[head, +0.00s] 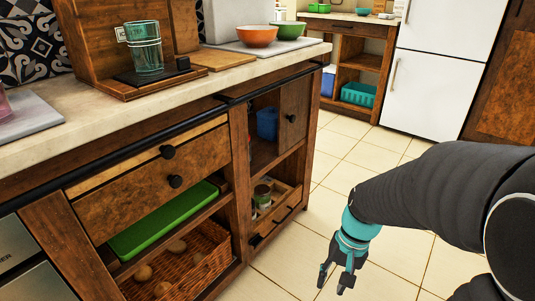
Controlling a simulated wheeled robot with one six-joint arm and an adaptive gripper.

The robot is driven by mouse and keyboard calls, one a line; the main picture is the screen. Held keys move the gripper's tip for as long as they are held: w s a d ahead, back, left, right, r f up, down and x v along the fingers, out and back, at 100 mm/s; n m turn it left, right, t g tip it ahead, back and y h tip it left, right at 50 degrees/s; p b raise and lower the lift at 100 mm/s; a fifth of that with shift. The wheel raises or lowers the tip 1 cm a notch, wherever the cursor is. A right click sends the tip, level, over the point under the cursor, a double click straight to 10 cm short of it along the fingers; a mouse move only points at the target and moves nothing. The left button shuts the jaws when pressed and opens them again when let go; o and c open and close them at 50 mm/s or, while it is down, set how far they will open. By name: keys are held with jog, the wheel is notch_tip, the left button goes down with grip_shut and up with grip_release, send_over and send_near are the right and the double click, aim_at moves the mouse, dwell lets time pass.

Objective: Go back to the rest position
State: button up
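My gripper (336,280) hangs at the end of my dark arm in the lower right of the head view, pointing down over the tiled floor. Its two dark fingers are spread apart with floor showing between them, and I see nothing held. It is to the right of the wooden counter unit (240,180) and apart from it.
The counter's open shelves hold a green tray (165,222), a wicker basket (190,270) and a blue container (267,124). A glass (146,52) and bowls (257,36) stand on top. A white fridge (440,75) stands behind. The tiled floor (340,150) between is clear.

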jog(key=s+r+n+t+h+p, duration=0.1)
jog(key=s+r+t+p, duration=0.1)
jog(key=r, duration=0.8)
jog(key=s+d+r+n+t+h+p, duration=0.1)
jog(key=s+r+t, duration=0.3)
jog(key=r, duration=0.6)
jog(key=shift+n+t+p, duration=0.5)
jog(key=shift+n+p, duration=0.2)
jog(key=shift+d, duration=0.1)
